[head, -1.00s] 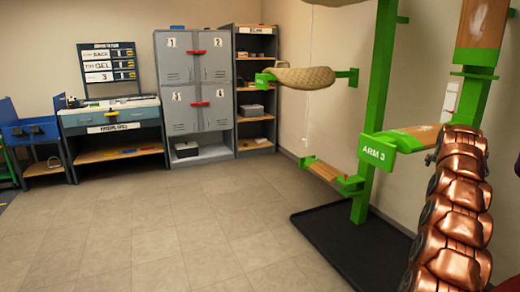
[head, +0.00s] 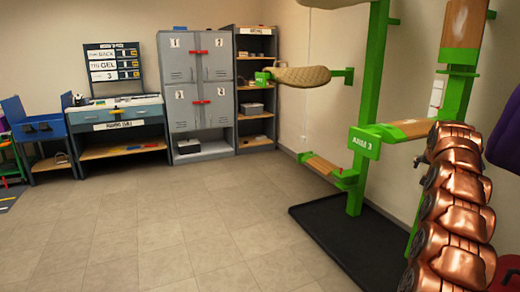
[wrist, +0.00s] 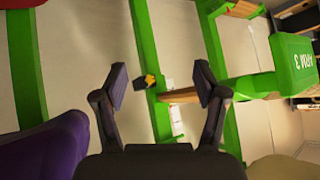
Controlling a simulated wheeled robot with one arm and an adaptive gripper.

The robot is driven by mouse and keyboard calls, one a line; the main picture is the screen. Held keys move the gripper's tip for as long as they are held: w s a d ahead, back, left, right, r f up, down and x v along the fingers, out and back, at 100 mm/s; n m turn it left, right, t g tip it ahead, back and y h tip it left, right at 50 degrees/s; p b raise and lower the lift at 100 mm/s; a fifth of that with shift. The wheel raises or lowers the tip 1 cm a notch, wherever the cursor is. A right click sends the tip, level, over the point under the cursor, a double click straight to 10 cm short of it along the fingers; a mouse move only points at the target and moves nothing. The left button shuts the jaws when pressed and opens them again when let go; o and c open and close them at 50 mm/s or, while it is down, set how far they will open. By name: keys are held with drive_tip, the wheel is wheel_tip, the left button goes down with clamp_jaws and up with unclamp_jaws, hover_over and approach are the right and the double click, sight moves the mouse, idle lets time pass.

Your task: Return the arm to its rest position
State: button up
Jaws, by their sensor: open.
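My gripper (wrist: 160,90) is open in the wrist view, its two dark fingers spread with nothing between them. Beyond the fingers is a green rack (wrist: 150,65) with a wooden arm, and the sign ARM 3 (wrist: 296,62) is at the right. In the head view my copper-coloured arm rises at the right edge, in front of the green rack (head: 368,100). The gripper itself is out of the head view. A purple thing (wrist: 48,148) is at the lower left of the wrist view, beside the left finger; it also shows at the right edge of the head view (head: 505,130).
A woven tan pad (head: 312,76) sits on an upper rack arm. A black mat (head: 350,240) lies under the rack. Grey lockers (head: 196,85), shelves (head: 257,40) and a workbench (head: 115,115) line the back wall. The tiled floor (head: 170,220) at the middle is clear.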

drive_tip(key=s+a+f+n+g+y, duration=0.15)
drive_tip(key=s+a, duration=0.35)
drive_tip(key=a, duration=0.6)
drive_tip(key=s+a+f+n+g+y, duration=0.1)
drive_tip(key=s+a+f+n+y, duration=0.3)
drive_tip(key=a, duration=0.7)
drive_tip(key=s+a+n+g, duration=0.1)
drive_tip(key=s+a+g, duration=0.1)
drive_tip(key=s+a, duration=0.7)
drive_tip(key=s+a+f+n+g, duration=0.15)
drive_tip(key=s+a+f, duration=0.25)
drive_tip(key=s, duration=0.8)
drive_tip(key=s+a+f+g, duration=0.25)
drive_tip(key=s+a, duration=0.25)
drive_tip(key=s, duration=0.7)
drive_tip(key=s+a+f+n+g, duration=0.15)
drive_tip(key=s+a+f, duration=0.25)
drive_tip(key=s, duration=0.8)
wheel_tip(320, 180, up, 22)
drive_tip(key=s+p, duration=0.1)
drive_tip(key=p, duration=2)
